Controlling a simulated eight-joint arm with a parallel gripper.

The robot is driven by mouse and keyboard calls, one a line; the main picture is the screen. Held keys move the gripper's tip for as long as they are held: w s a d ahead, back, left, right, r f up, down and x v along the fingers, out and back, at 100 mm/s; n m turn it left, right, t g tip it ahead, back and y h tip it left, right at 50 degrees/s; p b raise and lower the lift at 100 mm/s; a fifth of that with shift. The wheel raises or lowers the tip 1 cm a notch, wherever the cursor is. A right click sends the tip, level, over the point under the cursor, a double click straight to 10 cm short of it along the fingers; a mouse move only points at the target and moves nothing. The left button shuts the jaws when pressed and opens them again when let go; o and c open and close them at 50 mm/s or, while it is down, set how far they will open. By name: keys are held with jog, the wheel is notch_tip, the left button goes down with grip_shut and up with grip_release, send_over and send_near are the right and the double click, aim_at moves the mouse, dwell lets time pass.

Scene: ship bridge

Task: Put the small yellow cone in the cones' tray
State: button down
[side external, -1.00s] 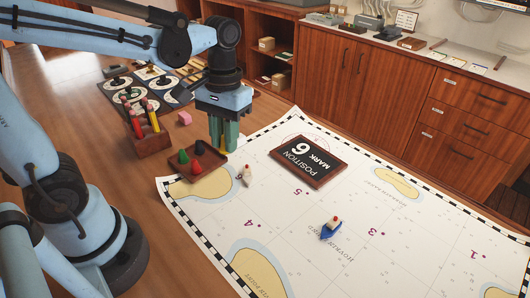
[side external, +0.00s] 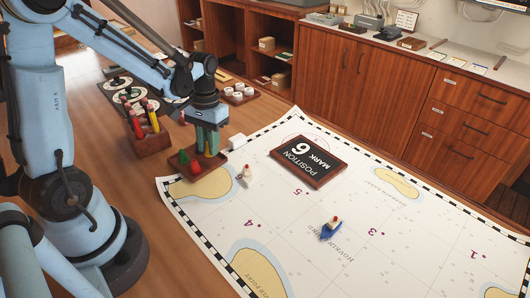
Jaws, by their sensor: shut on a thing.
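The cones' tray (side external: 180,172) is a small brown tray at the left corner of the chart. A green cone (side external: 183,159) and a red cone (side external: 195,169) stand in it. My gripper (side external: 208,151) is over the tray's far right part, fingers pointing down. It is shut on the small yellow cone (side external: 208,148), of which only a yellow sliver shows between the green fingers. I cannot tell whether the cone touches the tray floor.
A wooden rack (side external: 152,140) with red and yellow sticks stands left of the tray. A white block (side external: 237,142) and a white-and-red figure (side external: 246,174) are to the right. A position sign (side external: 309,161) and a blue boat (side external: 331,231) lie on the chart.

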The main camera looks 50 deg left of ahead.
jog(key=shift+f, duration=1)
jog(key=shift+f, duration=0.1)
jog(key=c, duration=0.9)
grip_release()
jog(key=shift+c, duration=0.2)
notch_tip(320, 180, up, 12)
jog(key=w+f, duration=0.1)
jog(key=s+d+r+m+t, duration=0.2)
jog(key=s+d+m+t, duration=0.1)
jog(key=d+t, duration=0.5)
jog(key=shift+d+m+y, duration=0.3)
jog(key=shift+d+m, duration=0.1)
jog(key=shift+d, duration=0.7)
